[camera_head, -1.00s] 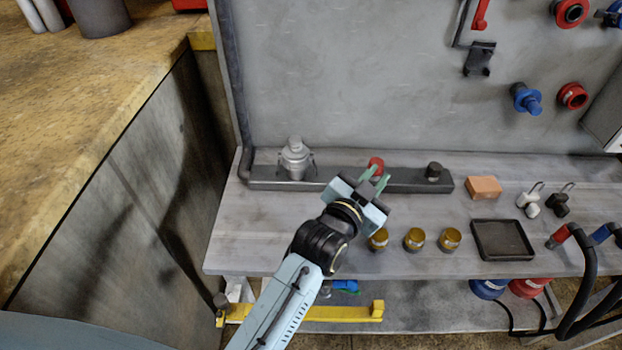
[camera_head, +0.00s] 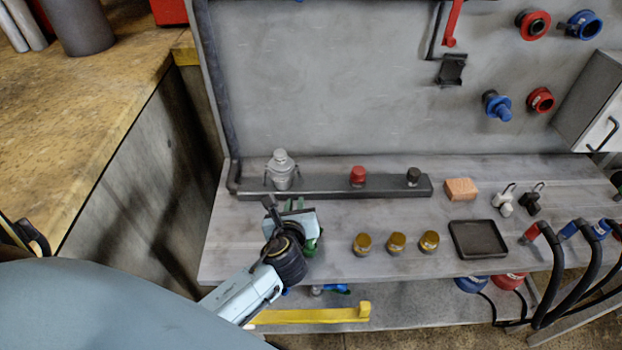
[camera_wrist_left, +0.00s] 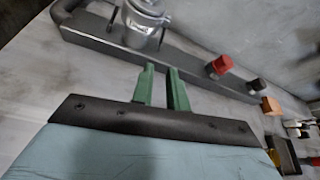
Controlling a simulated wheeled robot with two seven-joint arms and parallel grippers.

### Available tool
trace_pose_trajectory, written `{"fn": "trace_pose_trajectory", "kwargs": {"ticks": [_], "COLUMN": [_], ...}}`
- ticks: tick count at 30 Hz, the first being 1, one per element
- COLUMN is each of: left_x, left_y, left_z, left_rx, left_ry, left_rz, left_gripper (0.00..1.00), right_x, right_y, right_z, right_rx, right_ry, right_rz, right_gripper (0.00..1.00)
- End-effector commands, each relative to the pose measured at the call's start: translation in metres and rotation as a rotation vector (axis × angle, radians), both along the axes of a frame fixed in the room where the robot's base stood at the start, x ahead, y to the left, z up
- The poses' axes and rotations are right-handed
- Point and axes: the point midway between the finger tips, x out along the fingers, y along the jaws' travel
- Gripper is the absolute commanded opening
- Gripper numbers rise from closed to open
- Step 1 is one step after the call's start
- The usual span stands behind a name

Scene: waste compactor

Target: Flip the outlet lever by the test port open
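A grey manifold bar (camera_head: 325,187) lies along the back of the bench. It carries a silver fitting (camera_head: 282,170), a red knob (camera_head: 358,176) and a black knob (camera_head: 413,176). The wrist view also shows the silver fitting (camera_wrist_left: 146,22) and the red knob (camera_wrist_left: 219,66). I cannot tell which part is the outlet lever or which is the test port. My left gripper (camera_head: 302,218) is in front of the bar, below the silver fitting in the picture. Its green fingers (camera_wrist_left: 163,90) are a little apart with nothing between them. My right gripper is out of view.
Several brass caps (camera_head: 396,243) stand on the bench, with a black tray (camera_head: 479,239) and an orange block (camera_head: 461,189) to their right. Dark hoses (camera_head: 553,275) cross the right front. A yellow bar (camera_head: 318,314) lies below. A wooden counter (camera_head: 100,85) stands at left.

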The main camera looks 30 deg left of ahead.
Motion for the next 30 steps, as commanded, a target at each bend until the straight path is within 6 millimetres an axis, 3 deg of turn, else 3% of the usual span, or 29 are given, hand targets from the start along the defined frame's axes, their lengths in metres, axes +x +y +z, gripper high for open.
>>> {"fn": "trace_pose_trajectory", "kwargs": {"ticks": [18,30], "left_x": [0.093,0.109], "left_y": [0.044,0.052], "left_z": [-0.043,-0.049], "left_rx": [-0.002,-0.004], "left_ry": [-0.001,-0.001], "left_rz": [-0.003,-0.003], "left_gripper": [0.15,0.15], "right_x": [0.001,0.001], "right_y": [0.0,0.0], "right_z": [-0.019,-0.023], "right_rx": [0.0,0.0], "right_ry": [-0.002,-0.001], "right_rz": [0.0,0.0], "right_gripper": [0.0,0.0]}}
